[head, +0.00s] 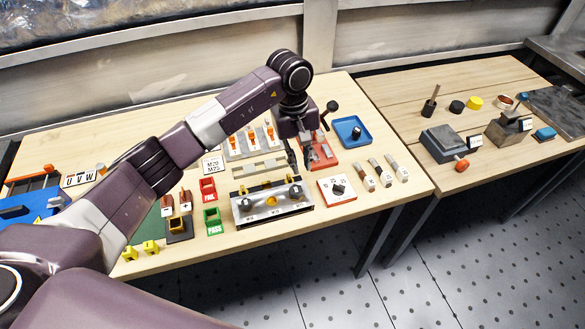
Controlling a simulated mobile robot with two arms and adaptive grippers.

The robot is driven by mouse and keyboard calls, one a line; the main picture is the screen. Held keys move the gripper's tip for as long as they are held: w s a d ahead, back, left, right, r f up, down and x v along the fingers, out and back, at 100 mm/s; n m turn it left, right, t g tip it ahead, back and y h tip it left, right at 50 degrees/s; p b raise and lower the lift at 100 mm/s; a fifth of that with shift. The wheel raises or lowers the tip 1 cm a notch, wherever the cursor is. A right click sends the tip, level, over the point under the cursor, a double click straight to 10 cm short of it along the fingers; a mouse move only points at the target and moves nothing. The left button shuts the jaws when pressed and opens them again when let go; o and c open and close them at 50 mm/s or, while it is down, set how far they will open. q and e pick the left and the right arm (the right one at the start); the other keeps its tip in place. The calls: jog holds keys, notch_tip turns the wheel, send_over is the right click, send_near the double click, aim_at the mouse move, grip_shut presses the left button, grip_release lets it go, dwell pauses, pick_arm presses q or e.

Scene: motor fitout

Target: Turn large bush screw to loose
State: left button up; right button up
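A metal fixture block (272,211) sits near the table's front edge, with dark round knobs or screws on its top, one at its left end (243,203) and one at its right end (295,191). Yellow parts stand along its back. The labels on its front are too small to read, so I cannot tell which screw is the large bush one. My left gripper (299,162) hangs pointing down behind the fixture's right end, beside a red tool. Its fingers appear apart with nothing visible between them. My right gripper is not in view.
A blue tray (352,132) is behind. Red (208,189) and green (213,221) bins stand left. A second table (408,105) holds more parts.

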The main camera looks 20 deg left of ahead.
aim_at(290, 178)
pick_arm(q)
jog(key=a, duration=0.2)
jog(key=a+y, duration=0.1)
jog(key=shift+w+a+r, duration=0.1)
jog(key=shift+w+r, duration=0.05)
jog(key=shift+r, duration=0.15)
jog(key=shift+f+p, duration=0.35)
jog(key=shift+f, duration=0.05)
notch_tip(290, 178, down, 7)
jog(key=shift+r+p, duration=0.2)
jog(key=shift+p, duration=0.8)
grip_shut()
